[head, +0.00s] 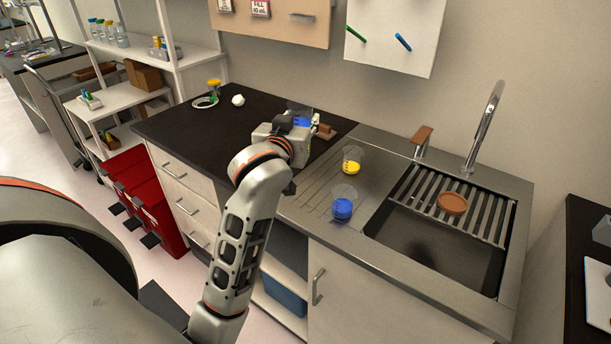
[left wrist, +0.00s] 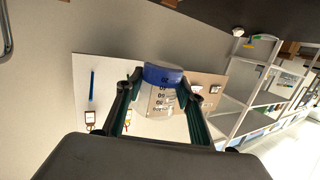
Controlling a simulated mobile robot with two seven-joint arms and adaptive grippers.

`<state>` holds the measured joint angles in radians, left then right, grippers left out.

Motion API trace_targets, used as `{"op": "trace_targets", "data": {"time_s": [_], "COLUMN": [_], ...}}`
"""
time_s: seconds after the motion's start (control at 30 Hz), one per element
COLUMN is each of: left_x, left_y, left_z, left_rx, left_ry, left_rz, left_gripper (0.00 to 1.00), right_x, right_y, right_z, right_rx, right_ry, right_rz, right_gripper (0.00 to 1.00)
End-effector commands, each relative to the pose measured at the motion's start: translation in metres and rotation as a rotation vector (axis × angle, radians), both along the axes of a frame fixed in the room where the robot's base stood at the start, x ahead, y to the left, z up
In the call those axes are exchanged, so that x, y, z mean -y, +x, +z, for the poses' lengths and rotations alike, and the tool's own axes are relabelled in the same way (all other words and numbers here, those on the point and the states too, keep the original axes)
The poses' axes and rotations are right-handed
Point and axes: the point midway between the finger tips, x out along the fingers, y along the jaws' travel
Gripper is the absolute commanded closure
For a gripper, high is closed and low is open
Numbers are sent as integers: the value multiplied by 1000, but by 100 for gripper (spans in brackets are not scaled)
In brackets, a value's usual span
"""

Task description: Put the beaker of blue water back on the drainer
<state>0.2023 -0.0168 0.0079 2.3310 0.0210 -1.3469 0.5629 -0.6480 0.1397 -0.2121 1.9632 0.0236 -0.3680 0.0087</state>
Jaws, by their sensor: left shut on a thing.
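A clear beaker of blue water (head: 302,120) is over the dark counter, left of the sink, partly hidden by my left gripper (head: 308,131). In the left wrist view the beaker (left wrist: 162,76) sits between the two fingers of my left gripper (left wrist: 162,92), which is shut on it. That view is upside down, with the blue water toward the top. I cannot tell whether the beaker touches the counter. The drainer (head: 312,192) is the grooved steel surface beside the sink. My right gripper is not in view.
A second beaker of blue water (head: 343,208) and a beaker of yellow liquid (head: 352,163) stand on the drainer. A brown dish (head: 453,203) lies on the sink's slatted rack (head: 487,222). The tap (head: 484,125) rises behind. The counter's left part (head: 185,128) is mostly clear.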

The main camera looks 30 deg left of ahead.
Motion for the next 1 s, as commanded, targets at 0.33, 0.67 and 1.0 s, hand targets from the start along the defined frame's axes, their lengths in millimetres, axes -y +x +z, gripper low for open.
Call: {"op": "trace_targets", "data": {"time_s": [0.33,0.67,1.0], "left_x": [-2,-1,-1], "left_y": [1,1,1], "left_z": [-42,-121,-156], "left_rx": [-7,-5,0], "left_ry": [3,4,0], "left_rz": [3,1,2], "left_gripper": [100,100,100], "right_x": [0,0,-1], "right_y": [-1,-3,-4], "right_z": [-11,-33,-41], "right_rx": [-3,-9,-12], "right_ry": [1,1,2], "right_rz": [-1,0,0], "right_gripper": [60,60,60]}}
